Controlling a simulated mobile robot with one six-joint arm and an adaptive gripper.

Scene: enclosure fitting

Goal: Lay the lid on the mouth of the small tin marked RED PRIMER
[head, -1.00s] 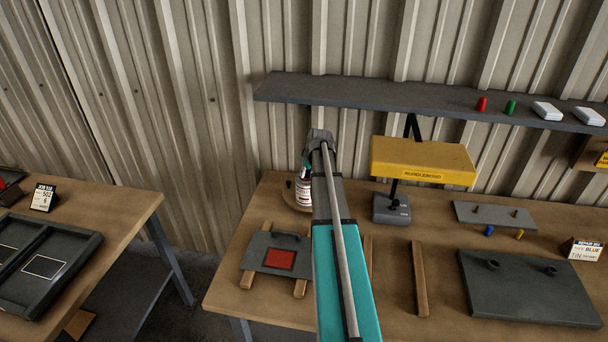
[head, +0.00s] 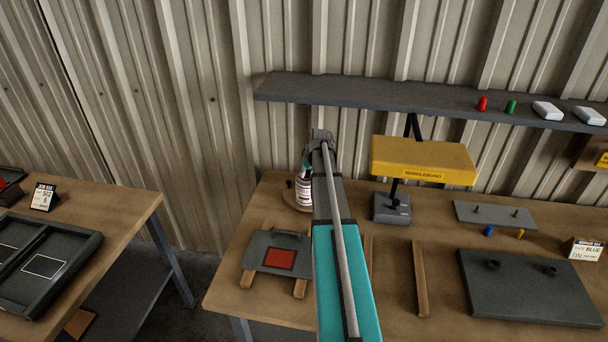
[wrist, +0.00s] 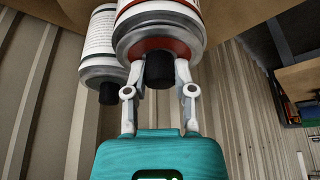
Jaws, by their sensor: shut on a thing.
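My gripper (wrist: 158,75) is shut on the black knob (wrist: 158,70) of a lid. In the wrist view the lid, with a red band (wrist: 150,46), is in line with the grey end of a white-labelled tin (wrist: 160,12). I cannot tell whether the lid touches the mouth or hangs just clear. The tin's marking is not readable. A second white-labelled tin (wrist: 100,45) with a black knob stands beside it.
A yellow lamp-like unit (head: 422,160) stands to the right. A grey plate with a red square (head: 279,258) lies in front on wooden strips. A shelf (head: 400,101) runs above, behind the arm.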

